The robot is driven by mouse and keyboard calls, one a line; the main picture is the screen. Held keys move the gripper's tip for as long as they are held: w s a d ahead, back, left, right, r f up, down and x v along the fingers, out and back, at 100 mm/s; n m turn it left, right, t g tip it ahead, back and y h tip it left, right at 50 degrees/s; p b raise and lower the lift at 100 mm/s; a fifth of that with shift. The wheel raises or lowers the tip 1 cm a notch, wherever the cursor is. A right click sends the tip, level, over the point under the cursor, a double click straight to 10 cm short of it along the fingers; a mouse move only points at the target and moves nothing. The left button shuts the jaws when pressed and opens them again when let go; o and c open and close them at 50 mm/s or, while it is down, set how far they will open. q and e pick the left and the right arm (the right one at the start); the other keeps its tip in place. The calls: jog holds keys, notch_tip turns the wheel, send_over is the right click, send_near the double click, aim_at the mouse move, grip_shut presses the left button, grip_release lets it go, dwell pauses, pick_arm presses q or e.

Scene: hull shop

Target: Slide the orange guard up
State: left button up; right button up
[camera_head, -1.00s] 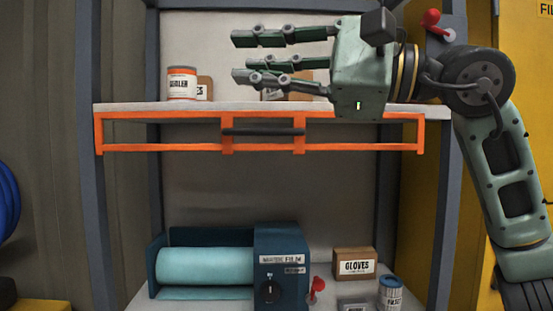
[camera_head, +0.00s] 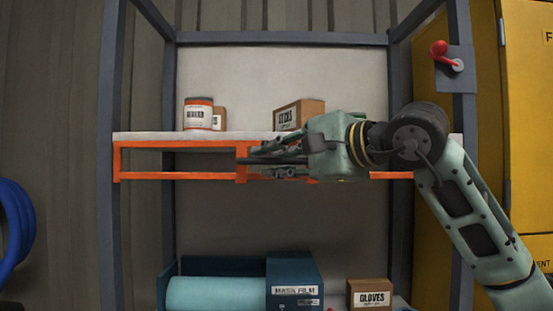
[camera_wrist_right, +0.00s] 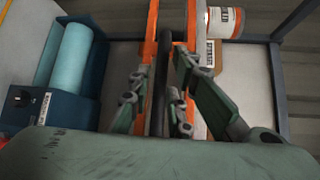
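The orange guard (camera_head: 180,175) is a flat frame hanging just below the front edge of the upper shelf board. In the right wrist view the handle (camera_wrist_right: 158,75) runs between the fingers of the right gripper (camera_wrist_right: 162,75), with fingers on both sides. The fingers are apart and do not look closed on the bar. The guard also shows in the wrist view (camera_wrist_right: 151,25). My left gripper is not in view.
The upper shelf (camera_head: 150,136) holds an orange-banded can (camera_head: 198,115) and cardboard boxes (camera_head: 300,113). Below stand a blue film machine (camera_head: 293,270) and a gloves box (camera_head: 369,293). A red lever (camera_head: 445,55) is on the right post. The space directly above the shelf items is open.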

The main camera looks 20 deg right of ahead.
grip_shut()
dwell(0.5)
notch_tip(320, 180, up, 10)
jog(key=p, duration=0.8)
jog(key=shift+f, duration=0.15)
jog(key=shift+d, duration=0.1)
grip_release()
